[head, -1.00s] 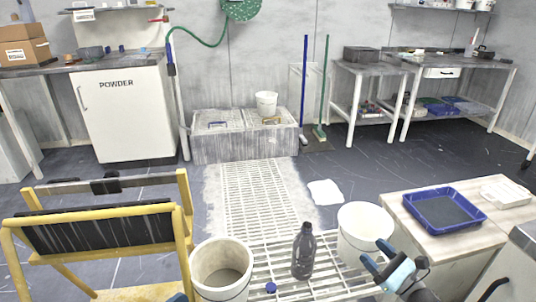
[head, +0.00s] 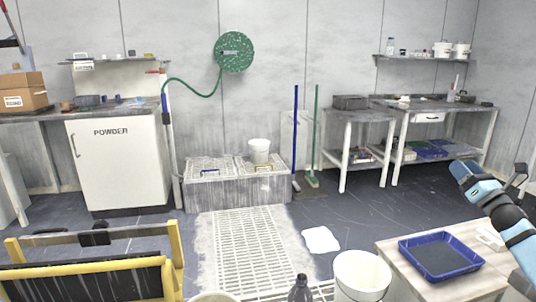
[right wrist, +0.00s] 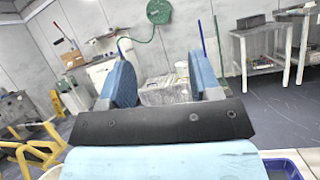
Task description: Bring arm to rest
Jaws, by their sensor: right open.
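My right gripper (head: 466,172) is raised at the right side of the head view, above the wooden-topped table with the blue tray. In the right wrist view its two blue fingers (right wrist: 160,82) stand wide apart with nothing between them. It points toward the far wall and touches nothing. My left gripper does not show in the head view now.
A blue tray (head: 440,278) sits on the table (head: 393,257) at right. A dark bottle (head: 300,290) and a white bucket (head: 362,272) stand at the bottom. A yellow frame (head: 174,262) is at left. A white cloth (head: 320,240) lies on the floor beside the grating (head: 245,255).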

